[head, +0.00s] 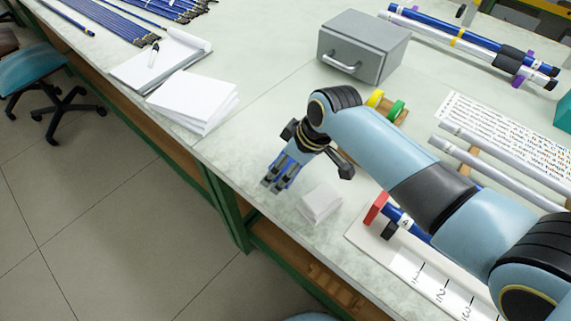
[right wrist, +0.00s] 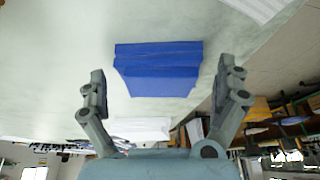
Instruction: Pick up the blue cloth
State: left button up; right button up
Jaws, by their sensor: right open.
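The blue cloth (right wrist: 158,68) is a folded, layered stack lying flat on the pale table in the right wrist view. It sits ahead of my right gripper (right wrist: 165,84), between the lines of its two spread fingers, with clear gaps on both sides. In the head view my right gripper (head: 274,184) points down near the table's front edge, and only slivers of blue show around its fingers; the rest of the cloth is hidden there. The right gripper is open and holds nothing. My left gripper is not in view.
A small white stack (head: 320,203) stands just right of the gripper. A numbered white board (head: 408,262) lies further right. A grey box (head: 363,47) stands behind, near yellow and green rings (head: 396,110). White paper (head: 193,100) lies to the left. Bare table lies between.

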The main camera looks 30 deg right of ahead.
jog(key=c, duration=1.1)
jog(key=shift+r, duration=0.15)
jog(key=shift+c, duration=0.2)
notch_tip(320, 180, up, 10)
jog(key=shift+f, duration=0.1)
